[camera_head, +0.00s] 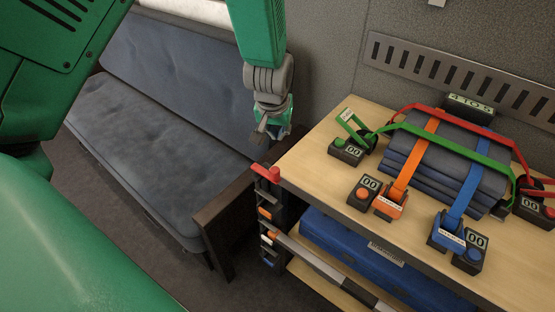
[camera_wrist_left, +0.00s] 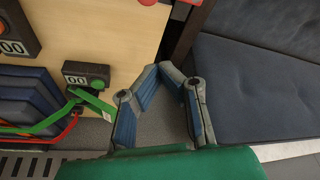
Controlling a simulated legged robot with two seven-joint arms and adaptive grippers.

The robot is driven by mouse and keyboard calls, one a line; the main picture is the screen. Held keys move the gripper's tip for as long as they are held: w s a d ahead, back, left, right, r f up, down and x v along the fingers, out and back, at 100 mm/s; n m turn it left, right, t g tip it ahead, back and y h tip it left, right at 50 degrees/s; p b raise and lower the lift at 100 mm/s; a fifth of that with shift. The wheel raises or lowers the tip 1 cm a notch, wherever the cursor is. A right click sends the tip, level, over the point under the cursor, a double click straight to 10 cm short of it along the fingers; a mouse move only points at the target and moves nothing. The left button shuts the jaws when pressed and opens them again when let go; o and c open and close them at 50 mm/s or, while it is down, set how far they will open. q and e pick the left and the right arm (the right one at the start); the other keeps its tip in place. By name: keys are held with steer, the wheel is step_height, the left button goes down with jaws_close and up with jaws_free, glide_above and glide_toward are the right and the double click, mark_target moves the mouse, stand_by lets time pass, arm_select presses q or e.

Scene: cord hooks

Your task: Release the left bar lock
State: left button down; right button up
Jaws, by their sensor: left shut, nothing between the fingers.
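My left gripper (camera_head: 270,135) hangs in the air above the sofa's right arm, behind and left of the table's left corner. It is shut and empty; in the left wrist view its fingers (camera_wrist_left: 172,72) come together over the floor gap between table and sofa. A striped bar (camera_head: 325,266) runs along the table's front below the top. At the bar's left end is a small orange-tipped part (camera_head: 269,235) on a dark post. A red knob (camera_head: 268,173) sits above, at the tabletop's left corner. I cannot tell which part is the left bar lock. My gripper touches none of them. My right gripper is not in view.
The wooden tabletop (camera_head: 312,163) holds folded blue cloth (camera_head: 440,160) under green, red, orange and blue straps with buckles and counters. A blue case (camera_head: 350,250) lies on the shelf below. A slotted rail (camera_head: 460,75) is on the wall. A sofa (camera_head: 165,130) stands left.

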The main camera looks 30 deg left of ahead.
arm_select(q)
steer(key=shift+f, duration=0.1)
steer(key=x, duration=1)
steer(key=shift+d+f, duration=0.15)
steer(key=s, duration=0.1)
steer(key=s+d, duration=0.1)
steer(key=s, duration=0.1)
steer(key=shift+s+d+r+p, duration=0.25)
steer(key=shift+s+d+p, duration=0.1)
steer(key=shift+d+p, duration=0.05)
steer(key=shift+s+a+m, duration=0.2)
steer(key=shift+s+m, duration=0.05)
steer(key=shift+m, duration=0.15)
